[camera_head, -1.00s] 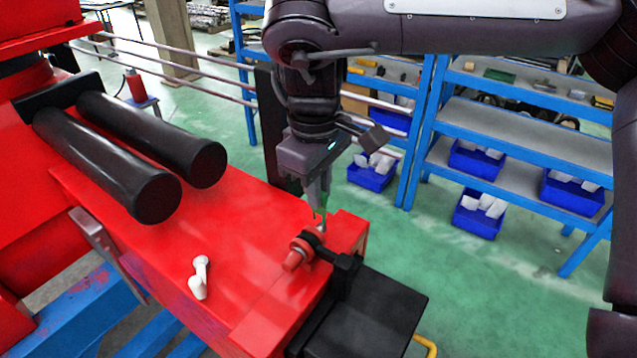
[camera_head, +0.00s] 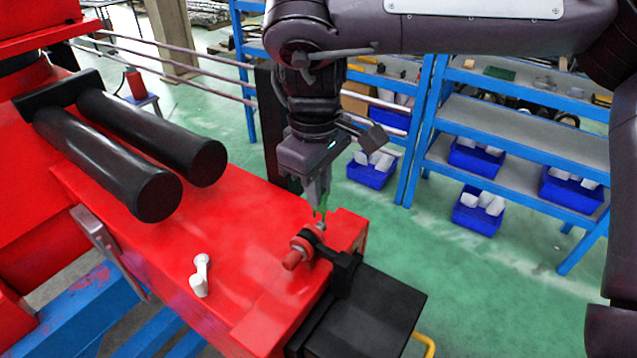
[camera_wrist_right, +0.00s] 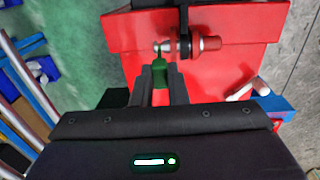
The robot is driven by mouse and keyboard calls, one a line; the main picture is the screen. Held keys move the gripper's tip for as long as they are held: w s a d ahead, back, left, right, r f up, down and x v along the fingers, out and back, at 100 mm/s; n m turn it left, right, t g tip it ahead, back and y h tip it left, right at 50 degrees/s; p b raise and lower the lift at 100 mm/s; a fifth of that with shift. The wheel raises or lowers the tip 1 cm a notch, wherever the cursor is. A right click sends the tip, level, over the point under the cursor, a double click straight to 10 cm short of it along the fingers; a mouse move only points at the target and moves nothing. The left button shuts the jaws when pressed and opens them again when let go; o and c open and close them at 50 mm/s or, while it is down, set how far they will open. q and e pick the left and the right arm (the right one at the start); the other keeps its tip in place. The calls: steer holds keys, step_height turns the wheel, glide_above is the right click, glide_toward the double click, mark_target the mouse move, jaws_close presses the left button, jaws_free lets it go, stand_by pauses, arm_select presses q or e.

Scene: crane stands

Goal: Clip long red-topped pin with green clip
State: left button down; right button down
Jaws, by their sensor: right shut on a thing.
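My right gripper (camera_head: 320,208) points down over the red crane stand (camera_head: 240,220) and is shut on the green clip (camera_wrist_right: 160,72). The clip also shows as a thin green strip between the fingers in the head view (camera_head: 323,212). The red-topped pin (camera_head: 294,259) lies across a black bracket at the stand's end; it also shows in the wrist view (camera_wrist_right: 209,43). The pin's silver end (camera_wrist_right: 162,46) is just beyond the clip's tip. The clip is close to this end; I cannot tell whether they touch. My left gripper is not in view.
Two black cylinders (camera_head: 150,150) lie on the stand at the left. A white handle-like piece (camera_head: 200,275) sits on the red surface. A black box (camera_head: 370,310) is at the stand's end. Blue shelves (camera_head: 520,140) with blue bins stand behind at the right.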

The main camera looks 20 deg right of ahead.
steer(key=shift+f+b, duration=1.15)
steer(key=shift+f, duration=0.75)
steer(key=c, duration=1.3)
jaws_free()
steer(key=shift+c, duration=0.2)
steer(key=shift+r, duration=0.1)
steer(key=shift+r, duration=0.1)
step_height(320, 180, up, 5)
steer(key=p, duration=0.5)
